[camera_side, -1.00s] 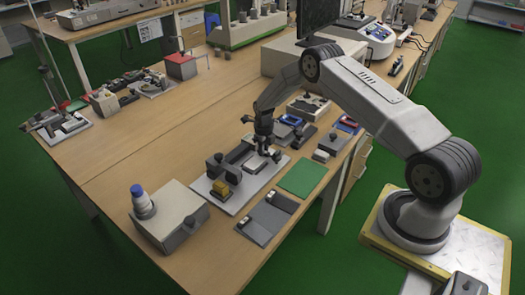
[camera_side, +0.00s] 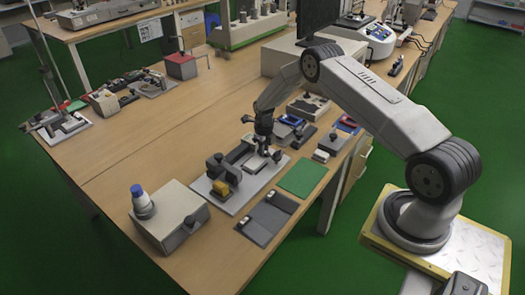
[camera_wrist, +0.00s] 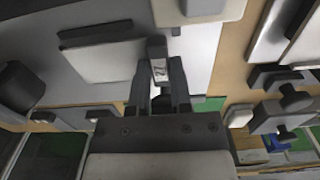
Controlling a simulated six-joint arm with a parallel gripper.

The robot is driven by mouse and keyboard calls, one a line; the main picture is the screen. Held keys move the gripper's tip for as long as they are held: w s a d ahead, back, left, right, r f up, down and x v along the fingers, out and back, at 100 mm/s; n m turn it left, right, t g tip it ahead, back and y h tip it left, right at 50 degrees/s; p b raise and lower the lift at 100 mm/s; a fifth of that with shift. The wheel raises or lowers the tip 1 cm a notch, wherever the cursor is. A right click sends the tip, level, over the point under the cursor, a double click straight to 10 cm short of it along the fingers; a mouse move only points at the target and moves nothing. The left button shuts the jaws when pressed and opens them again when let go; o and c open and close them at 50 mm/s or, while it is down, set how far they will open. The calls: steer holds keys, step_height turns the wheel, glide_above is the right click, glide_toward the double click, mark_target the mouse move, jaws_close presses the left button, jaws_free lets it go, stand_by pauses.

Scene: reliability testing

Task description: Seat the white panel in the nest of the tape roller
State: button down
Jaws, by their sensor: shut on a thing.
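In the side view my gripper (camera_side: 263,150) points down over the right part of the tape roller's pale base plate (camera_side: 230,205). The wrist view shows my gripper (camera_wrist: 166,85) shut on a narrow pale piece with a dark mark, which looks like the white panel (camera_wrist: 158,72); the fingers hide much of it. The roller's dark wheel and bracket (camera_side: 215,165) stand left of my gripper. A pale square area (camera_wrist: 98,62) between two dark bars lies left of the fingers in the wrist view and may be the nest. I cannot tell whether the panel touches it.
A yellow block (camera_side: 221,189) stands on the roller's plate. A green mat (camera_side: 302,178) and a grey tray (camera_side: 262,222) lie in front. A grey box (camera_side: 170,217) stands at the left. Devices with blue parts (camera_side: 291,120) crowd the right. Bare wood lies behind the roller.

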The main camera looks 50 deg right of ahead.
steer(key=shift+f, duration=0.5)
stand_by(0.8)
steer(key=shift+c, duration=2.3)
jaws_free()
steer(key=shift+r, duration=0.1)
steer(key=shift+r, duration=2.9)
steer(key=shift+r, duration=0.1)
